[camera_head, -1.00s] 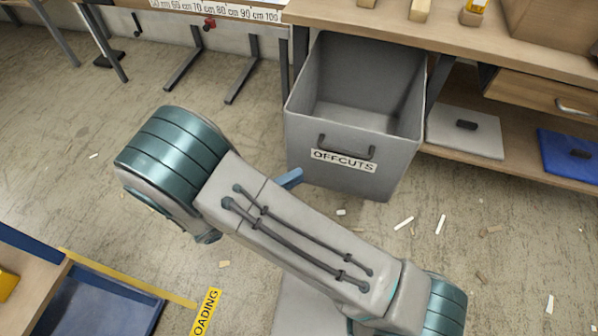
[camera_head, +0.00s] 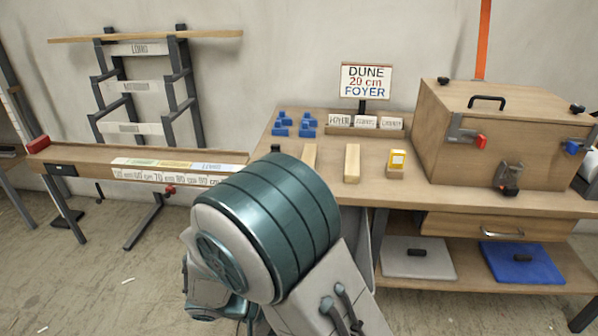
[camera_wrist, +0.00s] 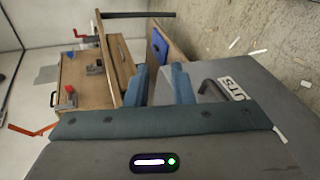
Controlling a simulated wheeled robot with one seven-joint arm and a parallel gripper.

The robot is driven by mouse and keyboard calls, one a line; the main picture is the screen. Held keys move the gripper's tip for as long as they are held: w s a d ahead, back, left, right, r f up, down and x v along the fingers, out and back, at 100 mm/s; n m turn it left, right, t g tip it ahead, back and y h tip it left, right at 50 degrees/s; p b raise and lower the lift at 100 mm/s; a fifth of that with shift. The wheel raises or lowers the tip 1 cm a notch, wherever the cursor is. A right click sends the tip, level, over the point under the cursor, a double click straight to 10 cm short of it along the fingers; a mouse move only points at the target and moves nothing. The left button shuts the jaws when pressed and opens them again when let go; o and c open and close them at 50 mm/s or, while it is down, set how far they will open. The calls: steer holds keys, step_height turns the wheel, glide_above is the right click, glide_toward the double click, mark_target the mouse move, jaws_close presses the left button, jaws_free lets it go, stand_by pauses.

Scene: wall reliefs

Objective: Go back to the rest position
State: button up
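My gripper (camera_wrist: 160,80) shows in the wrist view as two blue fingers standing apart with nothing between them. It is open and empty. The grey offcuts bin (camera_wrist: 265,95) lies just beyond and to the right of the fingers, with its dark handle and part of its label in sight. In the head view my arm (camera_head: 270,230) is bent across the lower middle, in front of the bench. The gripper itself does not show there. Most of the bin is hidden behind the arm in that view.
The bench (camera_head: 400,192) holds several blue pieces (camera_head: 295,124), wooden blocks (camera_head: 352,163), a sign (camera_head: 365,82) and a wooden box (camera_head: 500,130). A grey lid (camera_head: 418,260) and a blue lid (camera_head: 522,262) lie on its lower shelf. Floor at lower left is mostly clear.

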steer(key=s+d+r+m+y+p, duration=0.1)
steer(key=d+r+y+p, duration=0.3)
steer(key=r+p, duration=0.3)
steer(key=s+d+r+m+t+y+p, duration=0.1)
steer(key=d+r+y+p, duration=0.3)
steer(key=r, duration=1.1)
steer(key=s+d+r+m+y+p, duration=0.1)
steer(key=d+r+y+p, duration=0.3)
steer(key=r+p, duration=0.5)
steer(key=shift+s+d+r+y+p, duration=0.3)
steer(key=shift+s+r+y, duration=0.15)
steer(key=shift+r+y, duration=0.4)
